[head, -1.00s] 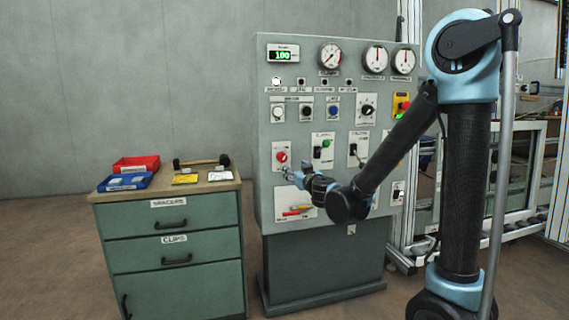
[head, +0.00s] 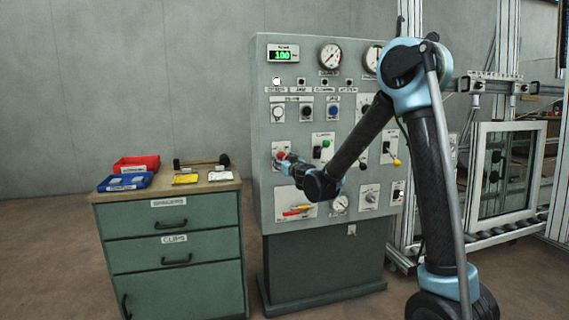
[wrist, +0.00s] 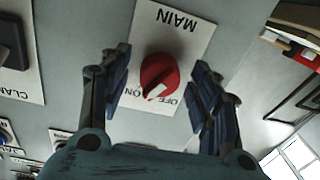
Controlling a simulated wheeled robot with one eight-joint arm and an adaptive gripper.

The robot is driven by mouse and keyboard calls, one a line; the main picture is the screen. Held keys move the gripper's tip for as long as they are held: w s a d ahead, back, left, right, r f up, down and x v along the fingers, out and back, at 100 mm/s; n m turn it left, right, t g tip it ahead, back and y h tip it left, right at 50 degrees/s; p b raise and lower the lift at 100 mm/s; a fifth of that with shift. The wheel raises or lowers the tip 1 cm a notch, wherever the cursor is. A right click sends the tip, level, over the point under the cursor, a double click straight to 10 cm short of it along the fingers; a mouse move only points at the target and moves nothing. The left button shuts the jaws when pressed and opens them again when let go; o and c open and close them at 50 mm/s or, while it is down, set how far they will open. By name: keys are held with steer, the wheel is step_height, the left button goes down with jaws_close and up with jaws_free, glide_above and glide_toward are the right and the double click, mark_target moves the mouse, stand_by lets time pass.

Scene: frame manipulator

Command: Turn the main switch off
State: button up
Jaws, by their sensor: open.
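The main switch (wrist: 160,76) is a round red knob with a white pointer mark, on a white plate (wrist: 184,32) marked MAIN, OFF and ON. The wrist view shows the plate upside down. The pointer slants toward the lower left of that view; I cannot tell for sure which label it marks. In the head view the red knob (head: 281,155) sits at the left of the grey panel. My gripper (wrist: 163,75) is open, with one finger on each side of the knob and gaps visible. In the head view my gripper (head: 284,160) partly covers the switch plate.
The grey control panel (head: 262,215) carries gauges, buttons and other switches close by. A CLAMP switch (wrist: 12,45) lies to the left in the wrist view. A green drawer cabinet (head: 172,210) with red and blue trays stands left of the panel.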

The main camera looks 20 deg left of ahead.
steer(key=shift+w+a, duration=0.1)
steer(key=shift+c, duration=0.6)
steer(key=c, duration=0.9)
steer(key=shift+n, duration=0.3)
steer(key=n, duration=0.5)
steer(key=shift+w, duration=0.1)
steer(key=n, duration=0.5)
steer(key=shift+d+r+n, duration=0.15)
steer(key=shift+d+n, duration=0.05)
steer(key=shift+n, duration=0.5)
